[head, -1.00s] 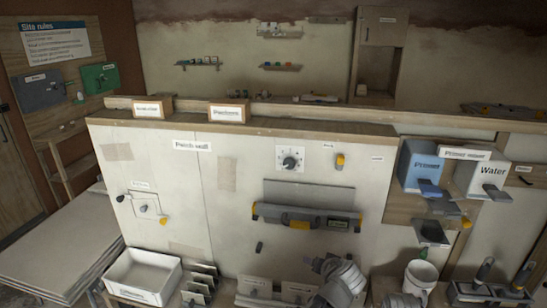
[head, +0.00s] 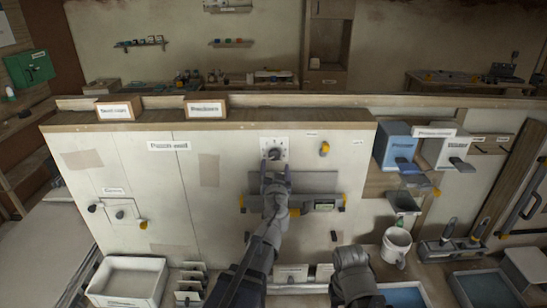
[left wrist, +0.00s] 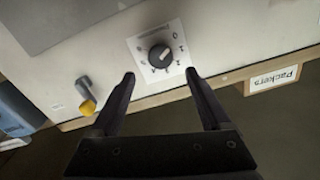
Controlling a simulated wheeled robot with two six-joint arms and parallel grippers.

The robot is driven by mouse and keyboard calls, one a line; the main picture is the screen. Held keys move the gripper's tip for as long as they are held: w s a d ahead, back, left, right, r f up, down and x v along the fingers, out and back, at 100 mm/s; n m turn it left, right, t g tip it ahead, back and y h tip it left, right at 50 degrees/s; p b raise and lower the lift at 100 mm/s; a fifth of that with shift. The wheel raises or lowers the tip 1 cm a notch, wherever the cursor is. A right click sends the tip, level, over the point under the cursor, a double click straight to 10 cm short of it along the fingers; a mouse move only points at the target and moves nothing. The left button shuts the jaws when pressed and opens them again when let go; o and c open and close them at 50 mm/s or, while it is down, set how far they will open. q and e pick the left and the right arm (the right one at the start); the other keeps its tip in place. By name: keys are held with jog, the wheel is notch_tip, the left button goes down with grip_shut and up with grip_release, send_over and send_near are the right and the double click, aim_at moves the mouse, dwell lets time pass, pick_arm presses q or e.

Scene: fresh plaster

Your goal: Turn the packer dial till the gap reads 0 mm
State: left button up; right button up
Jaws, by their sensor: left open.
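The packer dial (head: 274,154) is a dark round knob on a white plate with marks around it, high on the patch wall. It also shows in the left wrist view (left wrist: 160,58), between and beyond my fingertips. My left gripper (head: 275,168) is open just below the dial in the head view, and nothing is between its fingers (left wrist: 160,75). Below the dial, a grey panel with a long dark level-like bar (head: 318,203) is partly hidden by my left arm. Its small display is too small to read. My right gripper cannot be made out; a grey arm part of mine shows low in the head view.
A yellow-tipped lever (head: 324,149) sits right of the dial and shows in the left wrist view (left wrist: 86,103). A Packers box (head: 207,109) stands on the wall's top ledge (head: 240,124). Primer and water dispensers are at right. A white bin (head: 127,281) is low at left.

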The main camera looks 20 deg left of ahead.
aim_at(274, 155)
pick_arm(q)
jog(key=x, duration=0.6)
jog(key=shift+w+a+f, duration=0.1)
jog(key=shift+w+a, duration=0.05)
jog(key=shift+w, duration=0.2)
jog(key=shift+c, duration=0.2)
grip_shut()
